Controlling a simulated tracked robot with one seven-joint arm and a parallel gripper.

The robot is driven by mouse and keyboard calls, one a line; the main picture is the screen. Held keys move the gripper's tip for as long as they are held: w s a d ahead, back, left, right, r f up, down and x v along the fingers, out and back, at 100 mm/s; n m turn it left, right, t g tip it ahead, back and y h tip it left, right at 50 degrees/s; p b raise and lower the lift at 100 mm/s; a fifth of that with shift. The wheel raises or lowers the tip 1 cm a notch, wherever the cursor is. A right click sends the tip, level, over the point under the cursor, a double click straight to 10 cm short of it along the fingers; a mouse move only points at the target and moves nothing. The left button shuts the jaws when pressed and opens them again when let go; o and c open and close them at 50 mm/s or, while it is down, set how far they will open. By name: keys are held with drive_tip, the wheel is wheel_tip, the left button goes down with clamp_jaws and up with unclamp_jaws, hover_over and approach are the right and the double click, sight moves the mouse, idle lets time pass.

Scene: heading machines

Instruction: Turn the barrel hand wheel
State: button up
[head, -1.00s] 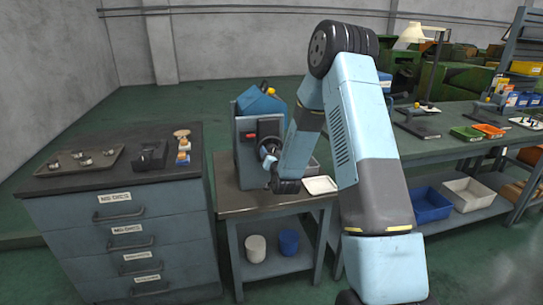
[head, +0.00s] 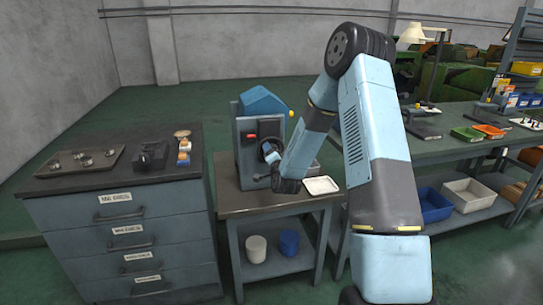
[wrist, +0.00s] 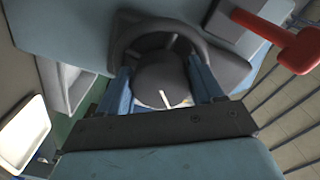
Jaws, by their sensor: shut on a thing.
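The blue-grey heading machine (head: 246,150) stands on a small bench ahead of me. In the wrist view, the hand wheel (wrist: 160,80) is a dark round knob with a white mark on its face, pointing nearly straight down and slightly right. A dark ring-shaped surround lies behind it. My gripper (wrist: 162,82) is shut on the knob, one blue finger on each side. In the head view my gripper (head: 271,154) is at the machine's front, and my wrist mostly hides the knob. A yellow ball (head: 291,114) shows at the machine's upper right edge.
A red handle (wrist: 298,48) sticks out close to the right of my gripper. A white tray (head: 322,185) lies on the bench at right. A drawer cabinet (head: 115,215) with a tray stands left. White and blue tubs are on the lower shelf.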

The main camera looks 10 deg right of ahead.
drive_tip(key=shift+f, duration=0.1)
idle(0.3)
drive_tip(key=o, duration=1)
drive_tip(key=shift+s, duration=0.1)
drive_tip(key=s, duration=1.3)
drive_tip(key=shift+s, duration=0.3)
